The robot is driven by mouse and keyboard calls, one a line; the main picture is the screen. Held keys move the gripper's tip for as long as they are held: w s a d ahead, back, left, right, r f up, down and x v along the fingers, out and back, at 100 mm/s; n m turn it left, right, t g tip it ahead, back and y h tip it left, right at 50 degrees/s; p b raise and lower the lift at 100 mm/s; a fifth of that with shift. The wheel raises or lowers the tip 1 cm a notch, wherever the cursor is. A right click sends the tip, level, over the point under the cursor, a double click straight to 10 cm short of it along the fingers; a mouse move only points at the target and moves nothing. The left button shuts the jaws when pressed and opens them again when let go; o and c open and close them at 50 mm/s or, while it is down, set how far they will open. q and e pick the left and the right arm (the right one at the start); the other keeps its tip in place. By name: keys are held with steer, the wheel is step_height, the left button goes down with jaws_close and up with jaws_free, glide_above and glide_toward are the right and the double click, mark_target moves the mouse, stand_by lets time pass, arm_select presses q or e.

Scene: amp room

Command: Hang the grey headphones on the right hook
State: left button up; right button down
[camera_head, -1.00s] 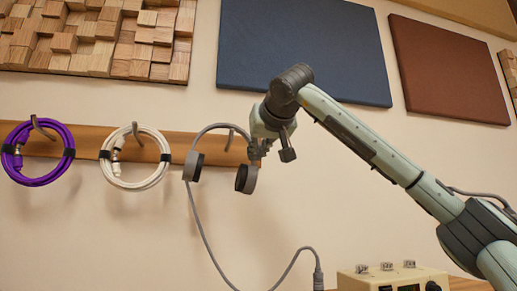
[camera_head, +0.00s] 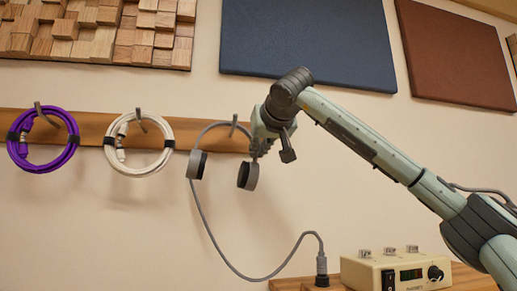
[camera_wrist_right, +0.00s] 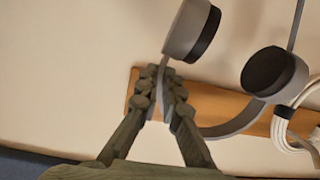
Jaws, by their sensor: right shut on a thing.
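The grey headphones (camera_head: 197,164) hang with their band up and both ear cups below, in front of the wooden rail (camera_head: 92,127). My right gripper (camera_head: 258,150) is shut on the right side of the band, just above the right ear cup. The right hook (camera_head: 234,125) shows at the top of the band, its tip slightly above it. I cannot tell whether the band rests on the hook. In the right wrist view the fingers (camera_wrist_right: 163,78) close around the band beside a grey ear cup (camera_wrist_right: 190,30). My left gripper is out of view.
A purple cable coil (camera_head: 71,150) and a white cable coil (camera_head: 165,158) hang on the other hooks. The headphone cord runs down to a plug (camera_head: 321,265) beside a cream amplifier (camera_head: 360,272). Blue (camera_head: 310,40) and brown (camera_head: 455,55) panels are above.

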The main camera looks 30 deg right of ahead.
stand_by(0.3)
steer(key=c, duration=1.6)
jaws_free()
steer(key=v, duration=1.2)
steer(key=shift+a, duration=0.1)
